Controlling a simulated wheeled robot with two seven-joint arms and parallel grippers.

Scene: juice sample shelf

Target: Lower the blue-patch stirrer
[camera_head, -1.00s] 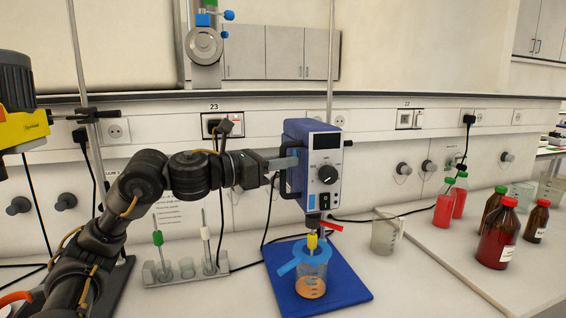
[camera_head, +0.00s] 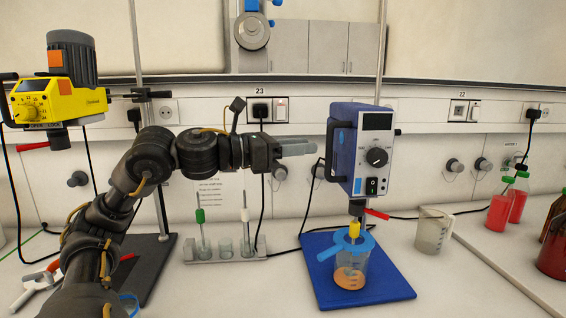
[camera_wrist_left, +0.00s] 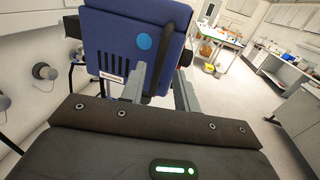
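The blue stirrer (camera_head: 360,150) is upright on its rod above a blue base plate (camera_head: 395,288). A round blue patch (camera_wrist_left: 144,41) shows on its housing in the left wrist view. Its lower end reaches down to a yellow piece (camera_head: 354,230) at a beaker of orange liquid (camera_head: 350,277) with a blue ring-shaped holder. My left gripper (camera_head: 312,147) is left of the stirrer's black handle, empty, with its fingers apart. In the left wrist view the two fingers (camera_wrist_left: 160,90) point at the stirrer, with the dark handle ahead between them. My right gripper is out of view.
A yellow stirrer (camera_head: 55,100) with an orange patch stands at the left. A rack (camera_head: 225,255) with stirring rods is below my left arm. An empty beaker (camera_head: 432,232) and red bottles (camera_head: 498,210) stand at the right. The wall is close behind.

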